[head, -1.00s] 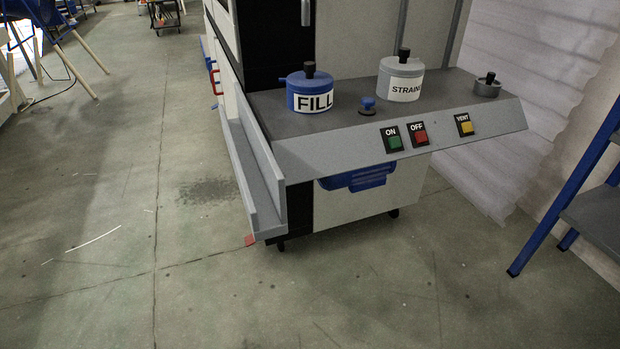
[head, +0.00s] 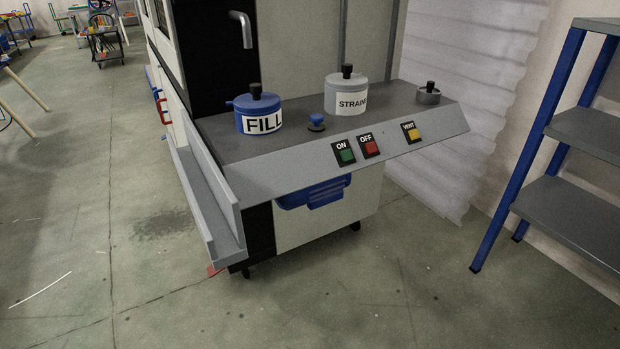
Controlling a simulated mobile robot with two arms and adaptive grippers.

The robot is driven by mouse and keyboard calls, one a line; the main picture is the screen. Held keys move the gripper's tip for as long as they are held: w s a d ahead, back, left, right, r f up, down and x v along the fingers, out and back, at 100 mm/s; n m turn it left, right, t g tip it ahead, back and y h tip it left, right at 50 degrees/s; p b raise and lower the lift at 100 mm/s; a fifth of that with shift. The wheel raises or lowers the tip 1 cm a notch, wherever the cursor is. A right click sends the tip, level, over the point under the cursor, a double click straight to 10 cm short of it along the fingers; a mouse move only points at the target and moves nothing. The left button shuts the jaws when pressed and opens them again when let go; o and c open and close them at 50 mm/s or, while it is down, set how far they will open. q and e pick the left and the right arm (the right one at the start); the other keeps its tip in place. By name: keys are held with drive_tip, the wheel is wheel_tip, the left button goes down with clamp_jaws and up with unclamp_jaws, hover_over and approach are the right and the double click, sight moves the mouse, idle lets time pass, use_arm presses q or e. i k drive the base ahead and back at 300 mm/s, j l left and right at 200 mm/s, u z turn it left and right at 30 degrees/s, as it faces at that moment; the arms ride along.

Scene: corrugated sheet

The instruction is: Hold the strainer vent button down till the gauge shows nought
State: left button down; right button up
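The yellow vent button (head: 413,135), under a black VENT label, sits at the right of the sloped grey front panel (head: 290,178) of a machine. A green ON button (head: 346,156) and a red OFF button (head: 371,149) sit to its left. The white strainer pot (head: 346,91), with a black knob and a partly visible STRAIN label, stands on the grey top behind the buttons. A blue pot (head: 257,112) labelled FILL stands to its left. No gauge face can be made out. Neither of my grippers shows.
A blue and grey shelf unit (head: 575,134) stands at the right. A grey ledge (head: 205,195) runs along the machine's left side. The floor in front is clear.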

sight(413, 134)
drive_tip(key=l+u, duration=0.25)
drive_tip(key=l, duration=0.4)
drive_tip(key=l+u, duration=0.25)
drive_tip(key=l, duration=0.4)
